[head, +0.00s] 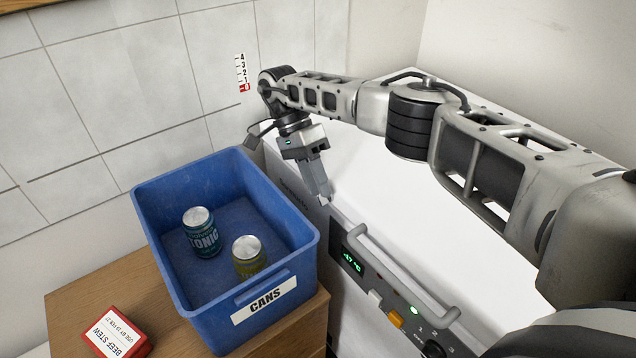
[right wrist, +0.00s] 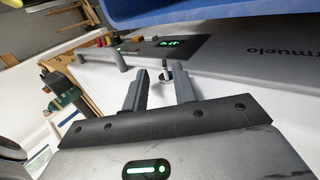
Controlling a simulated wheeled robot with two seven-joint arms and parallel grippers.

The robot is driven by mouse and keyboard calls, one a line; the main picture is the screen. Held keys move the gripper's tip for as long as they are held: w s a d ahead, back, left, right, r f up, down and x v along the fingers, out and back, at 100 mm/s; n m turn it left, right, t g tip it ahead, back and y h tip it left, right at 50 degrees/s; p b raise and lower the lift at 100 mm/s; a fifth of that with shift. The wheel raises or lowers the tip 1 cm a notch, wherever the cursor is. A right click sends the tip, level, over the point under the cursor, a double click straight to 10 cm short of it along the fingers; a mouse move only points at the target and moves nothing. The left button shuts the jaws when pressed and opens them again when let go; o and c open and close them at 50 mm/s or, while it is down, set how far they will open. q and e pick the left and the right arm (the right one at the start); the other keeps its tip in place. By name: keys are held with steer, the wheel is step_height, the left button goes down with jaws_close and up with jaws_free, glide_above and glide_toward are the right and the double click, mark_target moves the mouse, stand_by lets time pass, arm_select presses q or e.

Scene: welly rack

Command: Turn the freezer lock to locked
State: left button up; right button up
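The white chest freezer (head: 400,190) stands at the right, with a grey front panel carrying a green display (head: 352,262). My right gripper (head: 324,194) hangs over the freezer's front edge, left of the handle, pointing down. In the right wrist view my right gripper (right wrist: 160,85) has its two fingers apart with nothing held between them. A small round metal piece, perhaps the lock or its key (right wrist: 166,74), shows just beyond the fingertips. Its turned position cannot be told. In the head view the gripper largely hides that spot. My left gripper is not in view.
A grey bar handle (head: 400,275) runs along the freezer front, above an orange switch (head: 395,319) and a dial (head: 434,348). A blue cans crate (head: 175,265) with two cans stands on a wooden cabinet (head: 85,290) close left of the gripper. A red beef stew box (head: 115,335) lies beside it.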

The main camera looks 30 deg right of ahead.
arm_select(q)
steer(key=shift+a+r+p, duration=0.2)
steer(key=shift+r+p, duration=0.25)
steer(key=shift+p, duration=0.3)
arm_select(e)
steer(key=s+a+r, duration=0.6)
steer(key=s+r, duration=0.5)
steer(key=s, duration=0.1)
steer(key=shift+s+a+r, duration=0.15)
steer(key=shift+s+r, duration=0.15)
steer(key=shift+r, duration=0.1)
